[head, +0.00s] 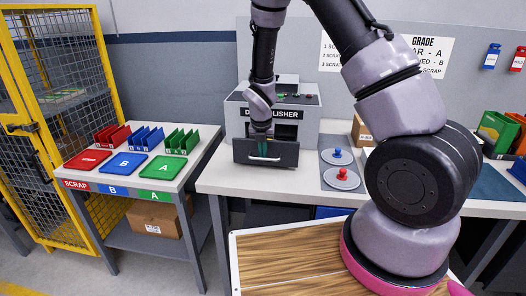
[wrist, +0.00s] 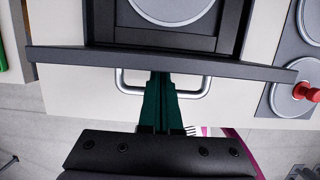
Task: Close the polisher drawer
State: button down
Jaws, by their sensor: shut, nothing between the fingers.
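The polisher (head: 309,112) is a grey box on the bench, with a sign on its front partly hidden by my arm. Its dark drawer (head: 287,154) stands open, pulled out towards me, with a silver bar handle (head: 254,158) on its front. In the wrist view the drawer's front edge (wrist: 230,68) crosses the picture, with a round grey plate (wrist: 170,8) inside behind it. My gripper (wrist: 161,74) is shut and empty, its green fingers at the outer side of the drawer front, across the middle of the handle (wrist: 207,86). Whether they touch is unclear.
A grey panel with blue-knobbed (head: 338,154) and red-knobbed (head: 341,176) discs lies right of the drawer. Left, a separate table holds red (head: 88,161), blue (head: 124,165) and green (head: 163,168) trays. A wooden-topped surface (head: 285,262) is in front.

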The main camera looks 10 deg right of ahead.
jog(key=w+d, duration=0.1)
jog(key=w, duration=0.4)
jog(key=w+d, duration=0.2)
jog(key=w, duration=0.3)
jog(key=w+d, duration=0.2)
jog(key=w, duration=0.3)
jog(key=shift+w, duration=0.25)
jog(key=shift+r, duration=0.2)
